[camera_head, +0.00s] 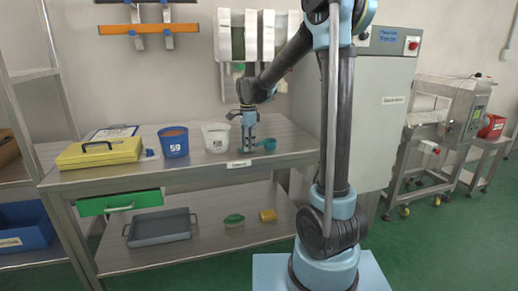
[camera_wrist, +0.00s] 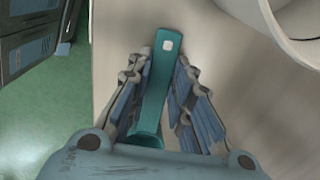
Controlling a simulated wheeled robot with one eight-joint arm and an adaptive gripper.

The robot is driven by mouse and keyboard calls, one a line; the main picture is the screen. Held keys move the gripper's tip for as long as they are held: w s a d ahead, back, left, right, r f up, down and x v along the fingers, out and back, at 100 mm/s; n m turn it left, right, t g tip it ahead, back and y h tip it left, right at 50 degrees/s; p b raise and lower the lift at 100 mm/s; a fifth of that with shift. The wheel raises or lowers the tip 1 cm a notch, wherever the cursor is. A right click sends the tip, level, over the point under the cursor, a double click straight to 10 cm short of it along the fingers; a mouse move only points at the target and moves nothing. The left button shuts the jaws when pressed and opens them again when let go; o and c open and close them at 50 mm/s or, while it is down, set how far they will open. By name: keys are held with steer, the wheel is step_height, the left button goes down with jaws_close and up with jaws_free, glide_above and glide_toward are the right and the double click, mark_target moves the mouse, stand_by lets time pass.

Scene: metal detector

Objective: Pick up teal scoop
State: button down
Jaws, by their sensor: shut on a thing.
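The teal scoop (camera_head: 268,144) is at the front edge of the metal table, with its cup to the right of my gripper (camera_head: 247,146) in the head view. In the wrist view the scoop's teal handle (camera_wrist: 157,85) runs lengthwise between the two fingers of my gripper (camera_wrist: 160,95). A pale square mark shows near the handle's end. The gripper is shut on the scoop and points down at the tabletop. The scoop's cup is mostly hidden by the gripper body in the wrist view. I cannot tell whether the scoop touches the table.
A white bucket (camera_head: 216,138) stands just left of my gripper; its rim shows in the wrist view (camera_wrist: 262,25). A blue bucket (camera_head: 173,142) and a yellow case (camera_head: 99,153) stand farther left. The table (camera_head: 205,170) is clear to the scoop's right.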

step_height(320, 180, up, 10)
stand_by(0.7)
stand_by(0.4)
